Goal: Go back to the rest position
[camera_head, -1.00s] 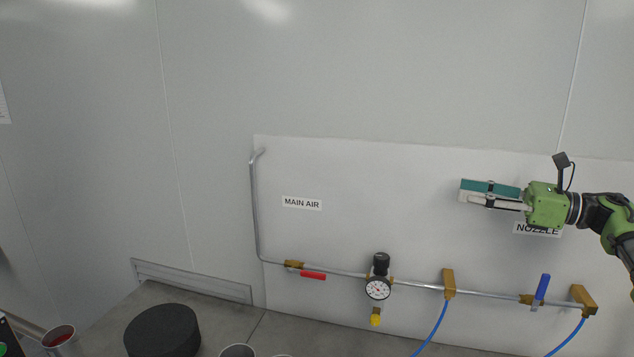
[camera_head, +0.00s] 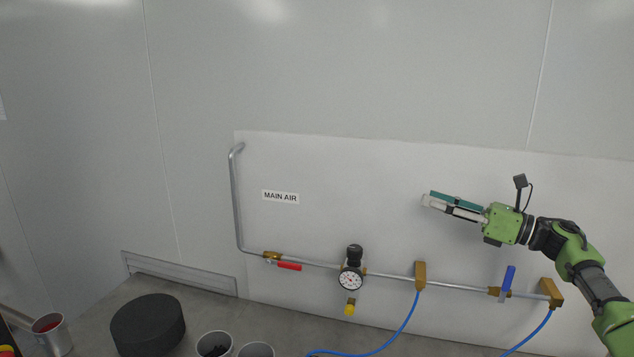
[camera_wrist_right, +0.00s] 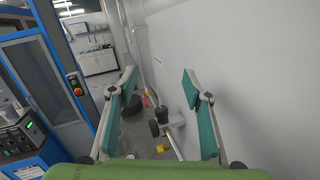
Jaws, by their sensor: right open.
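My right gripper (camera_head: 428,197) is raised in front of the white wall panel, above the air pipe, pointing left in the head view. Its green-padded fingers also show in the right wrist view (camera_wrist_right: 160,92), spread apart with nothing between them. My left gripper is not in view.
The air pipe (camera_head: 385,278) on the wall carries a red-handled valve (camera_head: 289,266), a gauge (camera_head: 351,279) and a blue-handled valve (camera_head: 507,282). A black round block (camera_head: 148,325) and several cups (camera_head: 52,335) stand below left. The right wrist view shows a blue-framed machine (camera_wrist_right: 50,75) at left.

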